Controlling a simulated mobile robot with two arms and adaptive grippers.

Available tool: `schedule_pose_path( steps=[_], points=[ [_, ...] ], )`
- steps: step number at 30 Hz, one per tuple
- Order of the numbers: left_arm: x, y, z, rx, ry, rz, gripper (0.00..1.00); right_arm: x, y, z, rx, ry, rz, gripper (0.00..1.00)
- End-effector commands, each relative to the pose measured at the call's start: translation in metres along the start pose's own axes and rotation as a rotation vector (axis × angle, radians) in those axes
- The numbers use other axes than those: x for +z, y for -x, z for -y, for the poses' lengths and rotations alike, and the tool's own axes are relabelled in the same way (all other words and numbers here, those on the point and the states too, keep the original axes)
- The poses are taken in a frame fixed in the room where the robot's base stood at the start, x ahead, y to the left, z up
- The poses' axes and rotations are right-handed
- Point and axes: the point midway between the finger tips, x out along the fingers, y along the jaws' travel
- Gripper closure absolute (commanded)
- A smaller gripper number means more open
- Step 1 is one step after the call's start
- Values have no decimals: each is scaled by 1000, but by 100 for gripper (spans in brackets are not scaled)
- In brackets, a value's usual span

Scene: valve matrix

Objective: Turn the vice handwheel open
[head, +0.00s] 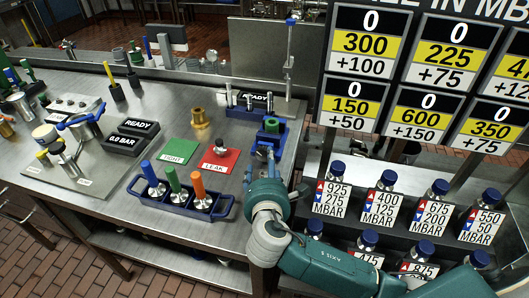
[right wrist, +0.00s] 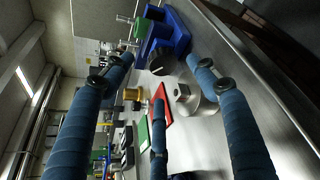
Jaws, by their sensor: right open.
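The blue vice (head: 271,137) stands near the right end of the steel bench, with a green part (head: 271,124) in its top. The vice also shows at the top of the right wrist view (right wrist: 172,35). A dark round knob (right wrist: 162,63), which looks like the handwheel, is on its near side. A silver fitting (right wrist: 186,97) stands nearer the camera. My right gripper (head: 262,160) is just in front of the vice. Its blue fingers are spread in the wrist view, with knob and fitting between them and nothing held. The gripper partly hides the vice front in the head view. My left gripper is not in view.
A blue rack (head: 180,208) with several coloured-handled tools stands left of the gripper. A green TIGHT card (head: 179,151) and red LEAK card (head: 214,166) lie behind it. Labelled bottles (head: 332,190) fill shelves at right. A tall post (head: 289,60) rises behind the vice.

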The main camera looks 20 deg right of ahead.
Motion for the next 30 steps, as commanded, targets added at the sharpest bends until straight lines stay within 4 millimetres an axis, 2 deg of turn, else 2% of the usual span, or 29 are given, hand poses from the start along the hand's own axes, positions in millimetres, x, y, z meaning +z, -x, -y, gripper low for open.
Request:
schedule_pose_path(
  steps=[3,10,15,23,28,29,30],
  points=[
    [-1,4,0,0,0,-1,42,2,-24,-1,-2,1,3,42],
    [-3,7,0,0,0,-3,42,1,-58,-1,-1,-1,1,42],
    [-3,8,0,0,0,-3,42,0,-67,0,-2,-3,-1,42],
    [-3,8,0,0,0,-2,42,0,-68,0,-1,-3,-2,42],
    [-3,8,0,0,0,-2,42,0,-68,0,-1,-3,-1,75],
    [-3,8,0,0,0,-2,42,0,-68,0,-2,-4,0,81],
    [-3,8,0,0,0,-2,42,0,-68,1,-2,-4,0,81]
  ],
)
